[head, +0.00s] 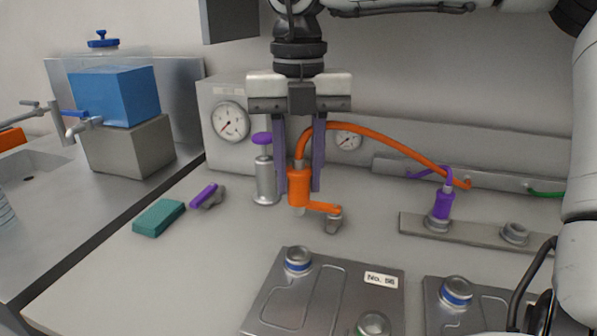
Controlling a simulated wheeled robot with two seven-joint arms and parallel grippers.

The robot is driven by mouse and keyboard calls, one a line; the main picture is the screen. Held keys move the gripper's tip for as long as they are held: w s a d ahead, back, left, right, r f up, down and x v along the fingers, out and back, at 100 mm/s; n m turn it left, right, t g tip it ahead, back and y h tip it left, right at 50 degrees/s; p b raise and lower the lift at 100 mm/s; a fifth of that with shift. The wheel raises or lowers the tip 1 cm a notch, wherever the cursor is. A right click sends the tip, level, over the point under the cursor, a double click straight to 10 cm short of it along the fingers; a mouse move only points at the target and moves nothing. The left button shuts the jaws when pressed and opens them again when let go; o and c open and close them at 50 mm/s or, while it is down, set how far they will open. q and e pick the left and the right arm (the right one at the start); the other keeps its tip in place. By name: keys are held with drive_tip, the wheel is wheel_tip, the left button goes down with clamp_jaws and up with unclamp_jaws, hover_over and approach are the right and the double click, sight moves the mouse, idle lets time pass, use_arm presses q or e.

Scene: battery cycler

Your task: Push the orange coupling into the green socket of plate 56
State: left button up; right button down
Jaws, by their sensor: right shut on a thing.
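My right gripper (299,188) points down in the middle of the head view. It is shut on the orange coupling (299,190), whose orange hose arcs up and away to the right. The coupling is upright, behind plate 56 (271,306), a grey metal plate with a white label whose last digit is hard to read. The green socket (373,325) is at the plate's front right, partly cut off by the lower picture edge. A blue-ringed socket (298,260) is at its back left. My left gripper is not in view.
Another plate (433,318) with a blue-ringed socket stands to the right. A purple coupling (443,204) stands upright on a grey rail (475,235) behind it. A grey cylinder with a purple knob (265,180) is close left of the gripper. A teal block (159,217) lies farther left.

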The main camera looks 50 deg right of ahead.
sight(299, 157)
drive_tip(key=shift+r+p, duration=1.5)
drive_tip(key=shift+r, duration=0.55)
